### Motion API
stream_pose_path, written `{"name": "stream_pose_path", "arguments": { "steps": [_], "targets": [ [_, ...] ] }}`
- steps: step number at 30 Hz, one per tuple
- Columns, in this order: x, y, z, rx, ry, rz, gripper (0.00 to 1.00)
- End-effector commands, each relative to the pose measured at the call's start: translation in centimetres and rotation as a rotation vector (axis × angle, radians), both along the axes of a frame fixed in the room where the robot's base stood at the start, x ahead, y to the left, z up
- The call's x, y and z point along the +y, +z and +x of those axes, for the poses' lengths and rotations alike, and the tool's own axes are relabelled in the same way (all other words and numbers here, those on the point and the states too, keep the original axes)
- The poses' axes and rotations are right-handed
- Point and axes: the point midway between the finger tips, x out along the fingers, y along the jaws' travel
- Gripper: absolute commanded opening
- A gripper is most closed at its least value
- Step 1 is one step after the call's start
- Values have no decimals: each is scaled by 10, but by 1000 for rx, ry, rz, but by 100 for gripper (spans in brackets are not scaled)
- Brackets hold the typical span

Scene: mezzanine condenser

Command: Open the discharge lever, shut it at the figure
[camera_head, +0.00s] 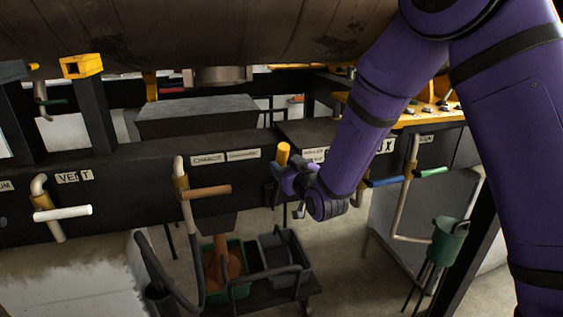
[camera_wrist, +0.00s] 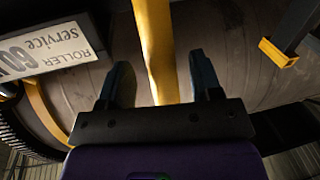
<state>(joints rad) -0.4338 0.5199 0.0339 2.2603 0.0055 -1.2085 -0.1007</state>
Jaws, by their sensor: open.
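My gripper (camera_head: 288,178) is at the front of the dark beam, at an upright orange-yellow lever handle (camera_head: 283,153). In the wrist view my gripper (camera_wrist: 162,82) is open, and a yellow bar (camera_wrist: 157,45) runs between its two dark fingers, with gaps on both sides. The bar appears to be that handle. Whether either finger touches it cannot be told. My gripper and arm hide the lever's lower part. Its label (camera_head: 313,154) is partly covered and too small to read, so I cannot confirm it is the discharge lever. No readable figure display shows.
Other levers along the beam have white (camera_head: 63,213), brown (camera_head: 206,192), blue (camera_head: 385,181) and green (camera_head: 431,172) handles. A large drum (camera_head: 200,35) hangs above. Bins (camera_head: 284,262) and a green funnel (camera_head: 448,240) stand below. A service sign (camera_wrist: 45,50) shows in the wrist view.

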Motion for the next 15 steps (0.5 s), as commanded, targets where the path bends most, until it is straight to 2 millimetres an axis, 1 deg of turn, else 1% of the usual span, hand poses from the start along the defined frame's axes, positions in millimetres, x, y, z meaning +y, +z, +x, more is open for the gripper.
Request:
{"name": "stream_pose_path", "arguments": {
  "steps": [1, 3, 6, 10, 15],
  "targets": [
    [4, 0, 7, -1, 0, 0, 59],
    [7, -1, 14, 0, 0, 0, 59],
    [11, 0, 22, -1, 1, 0, 59],
    [13, 0, 27, -1, 1, 0, 59],
    [14, 0, 27, -1, 1, 0, 59]
  ]
}}
